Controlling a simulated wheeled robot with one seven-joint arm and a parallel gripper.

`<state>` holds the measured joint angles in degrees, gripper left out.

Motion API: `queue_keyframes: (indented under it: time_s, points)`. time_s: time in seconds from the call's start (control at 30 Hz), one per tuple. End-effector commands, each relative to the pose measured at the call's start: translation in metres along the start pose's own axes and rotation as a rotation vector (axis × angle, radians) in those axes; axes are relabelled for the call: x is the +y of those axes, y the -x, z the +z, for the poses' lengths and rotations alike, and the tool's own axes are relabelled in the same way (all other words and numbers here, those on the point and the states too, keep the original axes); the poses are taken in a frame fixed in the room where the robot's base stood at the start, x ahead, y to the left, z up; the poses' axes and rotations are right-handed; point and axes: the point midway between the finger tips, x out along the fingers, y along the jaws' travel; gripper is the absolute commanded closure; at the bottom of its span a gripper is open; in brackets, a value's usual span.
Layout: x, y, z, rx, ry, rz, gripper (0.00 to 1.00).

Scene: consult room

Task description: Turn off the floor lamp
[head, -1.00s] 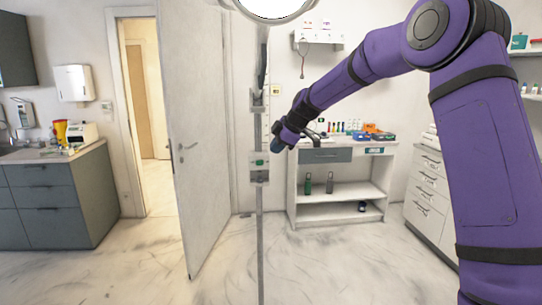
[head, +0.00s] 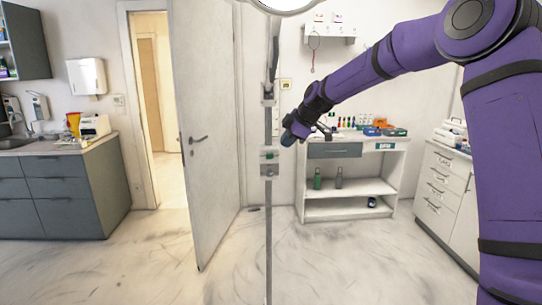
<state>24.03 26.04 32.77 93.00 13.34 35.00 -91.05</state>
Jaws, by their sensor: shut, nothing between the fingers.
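The floor lamp's thin grey pole (head: 268,225) stands upright near the middle of the head view. Its round white lamp head (head: 285,4) is cut off by the top edge. A pale box with a small green part (head: 269,157) sits on the pole at about mid-picture height. My gripper (head: 290,138) is at the end of my purple arm, just right of the pole and slightly above the box in the picture. It is shut and empty. A gap shows between it and the box; the depth between them is hard to tell.
A half-open white door (head: 208,190) stands left of the pole. A white shelf unit (head: 350,212) with bottles and boxes is behind my gripper. Grey cabinets (head: 65,200) with a sink are at left, white drawers (head: 440,195) at right.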

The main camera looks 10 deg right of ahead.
Motion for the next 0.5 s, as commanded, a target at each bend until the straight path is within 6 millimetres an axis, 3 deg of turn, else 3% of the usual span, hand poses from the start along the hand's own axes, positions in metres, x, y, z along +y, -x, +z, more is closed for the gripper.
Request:
queue_keyframes:
  time_s: [0.33, 0.5]
  points:
    - [0.0, -0.001, 0.0, 0.0, 0.001, 0.0, 1.0]
    - [0.0, -0.015, -0.001, 0.001, 0.001, -0.001, 1.0]
